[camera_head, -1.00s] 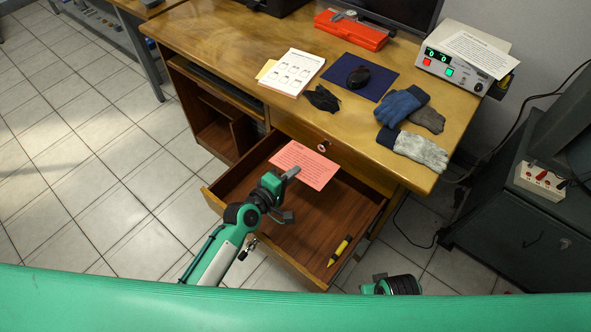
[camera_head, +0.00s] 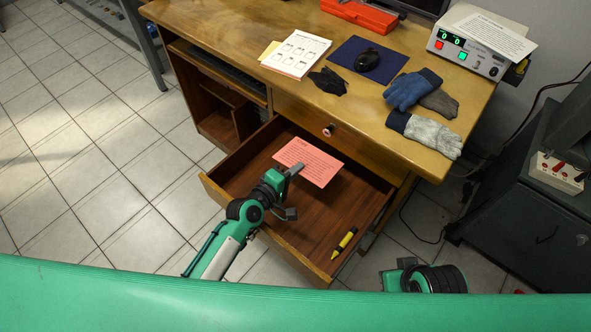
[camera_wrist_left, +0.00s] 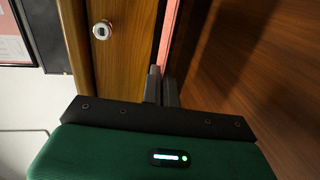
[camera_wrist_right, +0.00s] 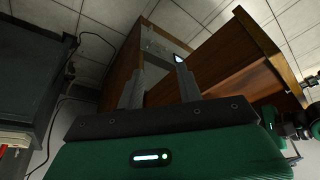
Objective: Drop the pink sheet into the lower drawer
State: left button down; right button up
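The pink sheet (camera_head: 312,162), printed with dark text, is held over the open lower drawer (camera_head: 232,196). My left gripper (camera_head: 295,170) is shut on the sheet's near-left edge. In the left wrist view the sheet (camera_wrist_left: 169,35) shows edge-on between the close-set fingertips (camera_wrist_left: 162,72). Its exact height above the drawer floor is hard to tell.
A yellow marker (camera_head: 344,242) lies in the drawer's near right part. Gloves (camera_head: 424,133), a mouse (camera_head: 367,60) on a dark blue mat, papers (camera_head: 297,54) and a power unit (camera_head: 466,52) are on the desk (camera_head: 215,27). A dark cabinet (camera_head: 520,220) stands at right.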

jog(key=shift+r, duration=0.1)
pick_arm(q)
jog(key=c, duration=1.6)
grip_release()
